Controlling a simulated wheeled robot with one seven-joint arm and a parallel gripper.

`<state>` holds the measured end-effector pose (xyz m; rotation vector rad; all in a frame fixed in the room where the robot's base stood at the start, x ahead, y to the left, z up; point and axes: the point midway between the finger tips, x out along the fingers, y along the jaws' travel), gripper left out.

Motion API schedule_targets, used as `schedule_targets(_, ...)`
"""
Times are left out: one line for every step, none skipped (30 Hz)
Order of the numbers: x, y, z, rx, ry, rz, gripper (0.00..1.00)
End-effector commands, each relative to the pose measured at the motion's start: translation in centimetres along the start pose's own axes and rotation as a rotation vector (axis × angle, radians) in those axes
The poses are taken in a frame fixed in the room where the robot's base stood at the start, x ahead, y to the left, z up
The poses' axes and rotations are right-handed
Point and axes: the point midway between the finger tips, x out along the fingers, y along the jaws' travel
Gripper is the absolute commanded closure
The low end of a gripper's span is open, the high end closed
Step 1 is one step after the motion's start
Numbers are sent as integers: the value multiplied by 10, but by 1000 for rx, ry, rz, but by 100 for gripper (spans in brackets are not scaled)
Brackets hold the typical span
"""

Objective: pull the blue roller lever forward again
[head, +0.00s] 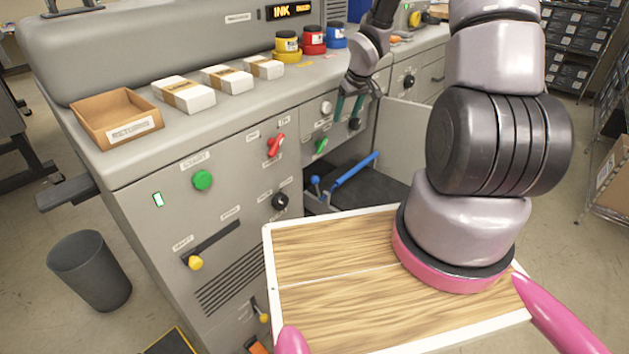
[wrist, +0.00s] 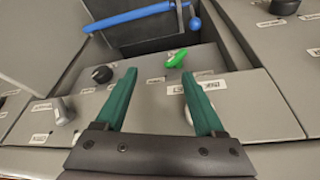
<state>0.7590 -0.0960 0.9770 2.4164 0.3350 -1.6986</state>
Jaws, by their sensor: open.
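A blue ball-topped lever (head: 315,183) stands in the open recess in the machine's front, left of a long blue bar (head: 355,170). In the wrist view the blue ball (wrist: 195,23) and the blue bar (wrist: 140,17) show at the top, beyond the fingertips. I cannot tell for sure which blue part is the roller lever. My gripper (head: 350,112), with dark green fingers, is above the right control panel, higher than the recess. It also shows in the wrist view (wrist: 159,76), open with nothing between its fingers, apart from both blue parts.
A green switch (head: 320,145) and a black knob (head: 355,124) sit on the panel near my gripper. A red switch (head: 275,145) is to their left. An open grey door (head: 408,140) stands right of the recess. Ink jars (head: 313,40) stand on top.

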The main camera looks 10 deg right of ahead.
Motion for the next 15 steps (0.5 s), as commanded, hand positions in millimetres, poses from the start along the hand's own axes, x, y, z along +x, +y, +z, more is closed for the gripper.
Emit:
schedule_targets(31, -6, 9, -17, -11, -44, 29)
schedule_targets(46, -10, 13, -29, -10, -68, 29)
schedule_targets(64, -16, 17, -42, -7, -98, 29)
schedule_targets(76, -21, 21, -50, -6, -120, 29)
schedule_targets(88, -25, 25, -56, -3, -141, 29)
schedule_targets(101, -31, 29, -66, 1, -168, 29)
schedule_targets(110, -36, 32, -71, 3, -186, 29)
schedule_targets(119, -40, 36, -76, 7, -204, 29)
schedule_targets(128, -45, 40, -79, 10, -225, 29)
schedule_targets(134, -48, 42, -82, 15, -238, 29)
schedule_targets(140, -51, 44, -84, 17, -250, 29)
schedule_targets(145, -55, 46, -87, 21, -263, 29)
schedule_targets(149, -57, 48, -88, 23, -272, 29)
schedule_targets(151, -59, 49, -90, 25, -278, 29)
schedule_targets(155, -61, 50, -91, 26, -284, 29)
